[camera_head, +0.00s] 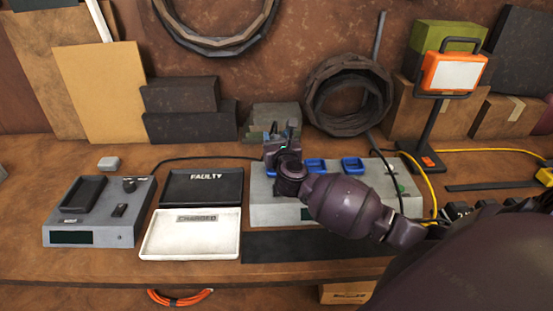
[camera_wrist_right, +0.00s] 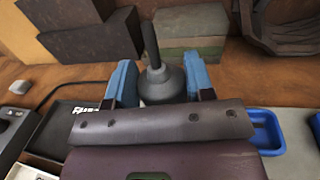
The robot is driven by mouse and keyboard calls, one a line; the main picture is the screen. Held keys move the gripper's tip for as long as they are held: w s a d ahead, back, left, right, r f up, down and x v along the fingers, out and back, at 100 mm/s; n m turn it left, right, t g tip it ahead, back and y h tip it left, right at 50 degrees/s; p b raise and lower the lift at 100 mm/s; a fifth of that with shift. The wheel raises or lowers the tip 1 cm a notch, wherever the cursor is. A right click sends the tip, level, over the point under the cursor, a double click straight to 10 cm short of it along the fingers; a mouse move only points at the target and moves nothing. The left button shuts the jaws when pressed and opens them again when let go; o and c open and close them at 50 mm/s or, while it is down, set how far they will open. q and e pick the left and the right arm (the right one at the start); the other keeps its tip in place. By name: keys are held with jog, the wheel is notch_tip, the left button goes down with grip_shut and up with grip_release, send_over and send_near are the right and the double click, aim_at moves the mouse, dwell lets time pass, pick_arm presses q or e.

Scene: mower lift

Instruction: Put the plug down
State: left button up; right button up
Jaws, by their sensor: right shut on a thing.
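My right gripper (camera_head: 282,150) is above the left part of the grey unit with blue sockets (camera_head: 262,213). In the wrist view its two blue fingers (camera_wrist_right: 161,82) are shut on a dark grey plug (camera_wrist_right: 163,86), which has a tapered neck and a black cable stub pointing up. The plug's lower end is hidden behind the gripper body, so I cannot tell whether it touches anything. In the head view the plug is mostly hidden by the gripper. My left gripper is not in view.
Left of the unit lie a black FAULTY tray (camera_head: 201,200) and a white CHARGED tray (camera_head: 190,247). A grey tester (camera_head: 132,234) stands farther left. A dark mat strip (camera_head: 300,246) lies bare in front. An orange lamp (camera_head: 455,72) and a yellow cable (camera_head: 420,176) are at right.

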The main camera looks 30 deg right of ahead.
notch_tip(320, 180, down, 2)
jog(key=shift+f, duration=0.15)
notch_tip(320, 180, down, 3)
jog(key=shift+f+b, duration=0.15)
jog(key=shift+b, duration=0.4)
jog(key=shift+f, duration=0.4)
jog(key=shift+f+b, duration=0.3)
jog(key=o, duration=1)
jog(key=shift+c, duration=0.2)
jog(key=shift+r, duration=0.15)
